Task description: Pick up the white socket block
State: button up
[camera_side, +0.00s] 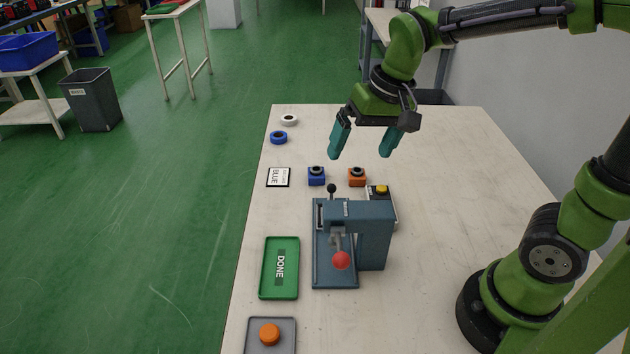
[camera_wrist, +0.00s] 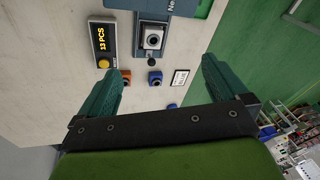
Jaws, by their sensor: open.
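A pale block with a dark round socket (camera_wrist: 153,40), which looks like the white socket block, sits in the press in the wrist view. In the side view I cannot make it out; the press head is in the way. A blue socket block (camera_side: 316,177) and an orange socket block (camera_side: 357,178) stand on the table behind the press. They also show between my fingers in the wrist view, the blue (camera_wrist: 155,78) right of the orange (camera_wrist: 125,76). My gripper (camera_side: 361,156) is open and empty, raised above the table's far part.
The blue-grey press (camera_side: 375,240) has a red-knobbed lever and a black knob. A counter box (camera_side: 390,212) with a yellow button stands beside it. A blue ring (camera_side: 278,138), white ring (camera_side: 289,120), BLUE card (camera_side: 278,185), green DONE tray (camera_side: 266,280) and grey tray (camera_side: 252,342) line the left edge.

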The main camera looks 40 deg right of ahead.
jog(key=s+r+n+t, duration=0.1)
jog(key=s+r+t, duration=0.1)
jog(key=s, duration=0.6)
jog(key=shift+s+d+t+y, duration=0.2)
jog(key=shift+s+t+y, duration=0.1)
jog(key=shift+t, duration=0.5)
jog(key=shift+s+r+t, duration=0.1)
jog(key=shift+r+t, duration=0.2)
jog(key=shift+r, duration=0.2)
jog(key=c, duration=0.4)
jog(key=shift+c, duration=0.2)
jog(key=w+f+m+g+h, duration=0.1)
jog(key=w+f+m+g, duration=0.2)
jog(key=w, duration=0.4)
jog(key=w+f+m+g+h, duration=0.15)
jog(key=w+g, duration=0.25)
jog(key=w, duration=0.4)
jog(key=shift+m+y, duration=0.25)
jog(key=f, duration=1.1)
jog(key=shift+s+a, duration=0.1)
jog(key=shift+s, duration=0.1)
jog(key=shift+w+f, duration=0.25)
jog(key=shift+f, duration=1.1)
jog(key=shift+w+f, duration=0.2)
jog(key=shift+f, duration=1.1)
